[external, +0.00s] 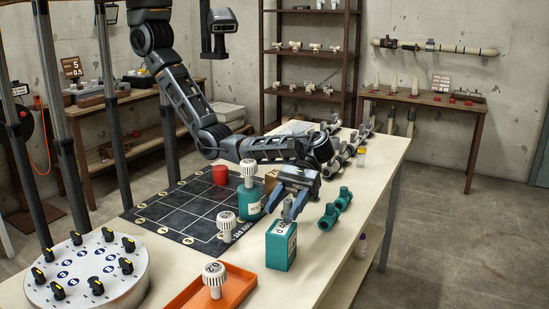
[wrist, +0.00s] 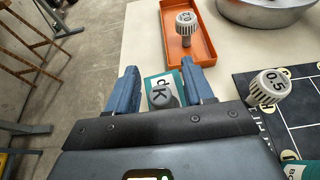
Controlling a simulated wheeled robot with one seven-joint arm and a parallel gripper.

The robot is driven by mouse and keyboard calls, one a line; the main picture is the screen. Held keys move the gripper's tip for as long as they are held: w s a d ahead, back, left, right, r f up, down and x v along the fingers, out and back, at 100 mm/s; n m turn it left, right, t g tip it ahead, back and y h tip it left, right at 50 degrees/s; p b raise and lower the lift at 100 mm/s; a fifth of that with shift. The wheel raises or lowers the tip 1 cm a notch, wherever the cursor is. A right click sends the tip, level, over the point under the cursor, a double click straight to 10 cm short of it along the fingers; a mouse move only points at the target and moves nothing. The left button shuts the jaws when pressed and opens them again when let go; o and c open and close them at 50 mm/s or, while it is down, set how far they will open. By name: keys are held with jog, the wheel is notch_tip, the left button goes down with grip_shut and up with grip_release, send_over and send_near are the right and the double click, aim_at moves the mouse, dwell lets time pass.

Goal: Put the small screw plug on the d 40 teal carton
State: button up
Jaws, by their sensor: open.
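A teal carton (external: 281,247) with a white label stands upright near the table's front right part. The label is too small to read surely. My gripper (external: 287,207) is right above it, blue fingers pointing down. In the wrist view my gripper (wrist: 166,88) is open. Between its fingers a small grey rounded piece (wrist: 162,97), probably the small screw plug, shows over the carton's top (wrist: 175,80). It seems to stand on the carton; contact with the fingers cannot be told. Another teal carton (external: 249,203) behind left carries a white-capped plug (external: 248,170).
An orange tray (external: 185,303) holds a white-capped plug (external: 213,275). A round knob panel (external: 88,275) is at left. Teal fittings (external: 334,212) lie right of my gripper.

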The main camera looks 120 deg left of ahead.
jog(key=v, duration=1.1)
jog(key=shift+a, duration=0.4)
jog(key=shift+r, duration=0.1)
